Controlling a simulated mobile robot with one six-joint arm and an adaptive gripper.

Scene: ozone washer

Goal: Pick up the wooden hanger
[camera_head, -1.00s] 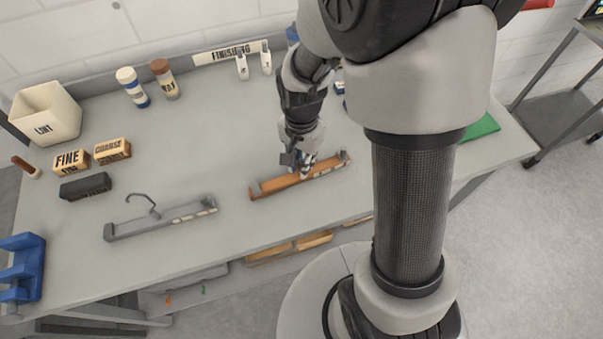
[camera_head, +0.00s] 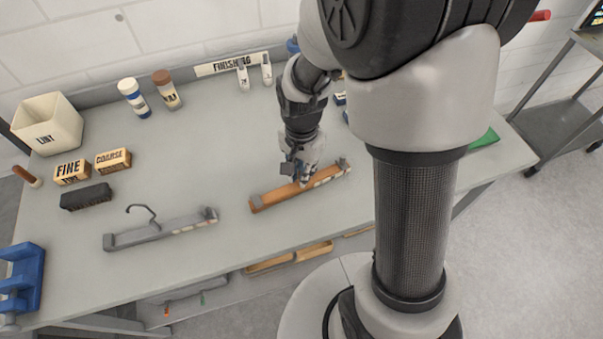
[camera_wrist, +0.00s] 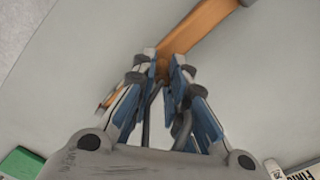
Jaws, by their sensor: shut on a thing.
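The wooden hanger (camera_head: 268,199) is an orange-brown bar with dark ends at the middle front of the grey table. It also shows in the wrist view (camera_wrist: 205,24), running from upper right to lower left behind my fingers. My gripper (camera_head: 303,180) is over the middle of the bar, pointing down. In the wrist view, its blue-padded fingers (camera_wrist: 165,70) are shut on the hanger, with a grey rod, seemingly its hook, between them. The fingers hide the bar's middle. I cannot tell whether the bar is off the table.
A grey hanger (camera_head: 165,228) with a hook lies to the left. FINE (camera_head: 72,172) and COARSE (camera_head: 113,160) blocks, a dark block (camera_head: 86,197), a LINT bin (camera_head: 47,122) and two bottles stand further left. A blue rack (camera_head: 22,275) is at the left edge. The table between is clear.

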